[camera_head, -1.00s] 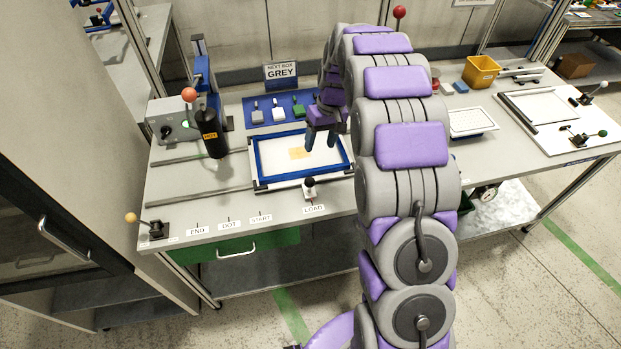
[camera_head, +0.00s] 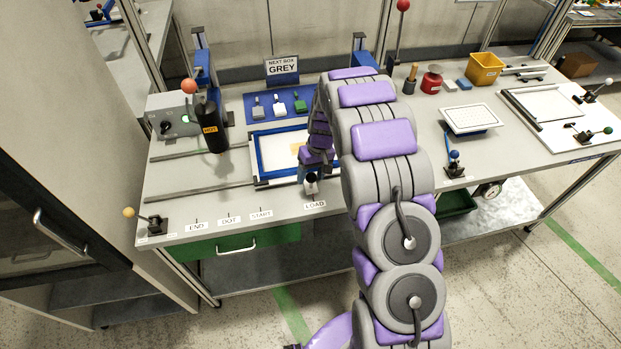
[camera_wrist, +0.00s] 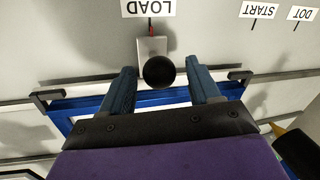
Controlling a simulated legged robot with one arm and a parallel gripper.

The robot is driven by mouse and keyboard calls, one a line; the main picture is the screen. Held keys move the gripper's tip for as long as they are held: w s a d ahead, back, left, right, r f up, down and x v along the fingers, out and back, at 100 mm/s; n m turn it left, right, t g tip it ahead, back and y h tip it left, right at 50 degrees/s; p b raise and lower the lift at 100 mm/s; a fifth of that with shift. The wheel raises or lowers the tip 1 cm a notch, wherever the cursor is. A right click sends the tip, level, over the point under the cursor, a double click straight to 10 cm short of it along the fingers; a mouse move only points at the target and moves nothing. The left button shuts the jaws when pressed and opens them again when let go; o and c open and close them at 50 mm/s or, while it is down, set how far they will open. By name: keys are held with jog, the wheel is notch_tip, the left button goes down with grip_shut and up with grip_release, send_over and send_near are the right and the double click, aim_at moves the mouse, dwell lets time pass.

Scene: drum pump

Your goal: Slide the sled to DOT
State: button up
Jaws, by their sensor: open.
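The sled is a blue frame (camera_head: 256,152) around a white sheet with an orange patch, lying on the rails at the LOAD end. Its front knob is black (camera_wrist: 159,72) on a pale block. In the wrist view my gripper (camera_wrist: 166,82) is open, with one blue finger on each side of the knob; I cannot tell whether they touch it. In the head view my gripper (camera_head: 310,181) is over the sled's front edge and covers part of it. The labels LOAD (camera_head: 315,205), START (camera_head: 262,214), DOT (camera_head: 229,220) and END (camera_head: 194,226) run along the table's front.
A black cylinder with an orange label (camera_head: 211,132) stands over the rails at left. A grey box with a red ball (camera_head: 173,122) is behind it. A yellow-knobbed lever (camera_head: 142,219) is at the front left corner. The rails between START and END look clear.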

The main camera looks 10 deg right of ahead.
jog(key=shift+a+f, duration=0.15)
jog(key=shift+f, duration=0.65)
jog(key=shift+c, duration=0.2)
grip_shut()
